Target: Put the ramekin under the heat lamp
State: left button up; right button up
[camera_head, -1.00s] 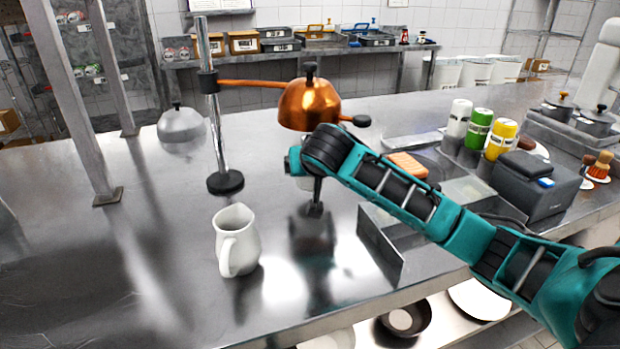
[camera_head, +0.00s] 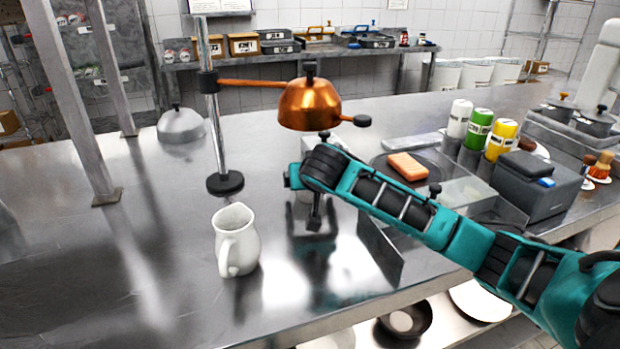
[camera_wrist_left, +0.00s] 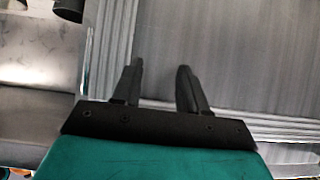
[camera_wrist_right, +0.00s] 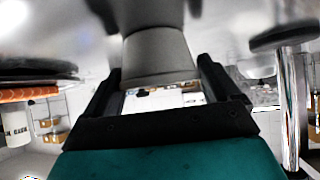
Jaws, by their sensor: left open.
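The ramekin (camera_wrist_right: 158,58), pale grey in the right wrist view, sits between my right gripper's fingers (camera_wrist_right: 160,82), which lie close against both sides. That view is upside down; the ramekin's base looks close to its reflection in the counter, and whether it touches is unclear. In the head view my right arm (camera_head: 325,168) mostly hides gripper and ramekin, at the lamp's front. The heat lamp has a copper shade (camera_head: 310,105) on a horizontal arm and a chrome post with a black base (camera_head: 225,183). My left gripper (camera_wrist_left: 158,85) shows only in its wrist view, open and empty.
A white jug (camera_head: 236,240) stands in front of the lamp base. A steel cloche (camera_head: 181,125) is at the back left. Right are an orange sponge (camera_head: 408,166), several bottles (camera_head: 478,130) and a grey box (camera_head: 537,184). The left counter is mostly clear.

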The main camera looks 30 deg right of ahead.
jog(key=shift+o, duration=0.8)
jog(key=shift+s+r, duration=0.1)
jog(key=shift+r, duration=0.15)
jog(key=p+v, duration=0.1)
jog(key=v, duration=1)
jog(key=shift+s+a+r+p, duration=0.15)
jog(key=shift+s+p, duration=0.15)
jog(key=shift+p, duration=0.05)
